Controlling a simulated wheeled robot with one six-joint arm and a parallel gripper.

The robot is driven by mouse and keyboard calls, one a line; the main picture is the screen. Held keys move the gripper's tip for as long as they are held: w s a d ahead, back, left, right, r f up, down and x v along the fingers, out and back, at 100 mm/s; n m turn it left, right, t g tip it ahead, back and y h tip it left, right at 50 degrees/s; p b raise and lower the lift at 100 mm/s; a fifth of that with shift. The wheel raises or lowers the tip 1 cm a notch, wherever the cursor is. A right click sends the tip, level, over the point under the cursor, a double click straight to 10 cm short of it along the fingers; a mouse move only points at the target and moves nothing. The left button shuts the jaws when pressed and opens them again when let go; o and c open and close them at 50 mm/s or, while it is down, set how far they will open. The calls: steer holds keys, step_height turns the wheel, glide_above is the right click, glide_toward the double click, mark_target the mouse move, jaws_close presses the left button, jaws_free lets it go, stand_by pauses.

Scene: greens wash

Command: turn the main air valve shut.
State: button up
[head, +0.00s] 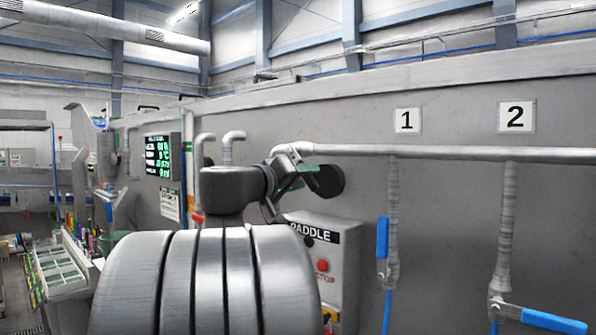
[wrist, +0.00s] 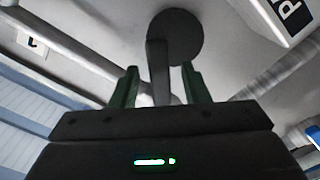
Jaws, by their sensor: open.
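A dark round disc (head: 332,182) is on the grey wall panel, just right of my gripper (head: 308,176) in the head view. In the wrist view the same disc (wrist: 176,28) shows with a dark flat lever (wrist: 157,72) hanging from it. It appears to be the valve, but no label on it is readable. My gripper (wrist: 160,68) is open, with one green finger on each side of the lever. The lever sits nearer the left finger; I cannot tell whether they touch. My arm and the gripper body hide part of the disc and lever.
A grey PADDLE box (head: 326,258) with buttons is below the gripper. A horizontal pipe (head: 440,152) runs right to drops marked 1 and 2. Blue handle 1 (head: 382,238) is vertical; blue handle 2 (head: 540,320) is nearly horizontal. A lit display (head: 158,157) is at left.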

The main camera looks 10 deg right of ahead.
steer(key=shift+x, duration=0.95)
jaws_close()
steer(key=shift+f, duration=0.15)
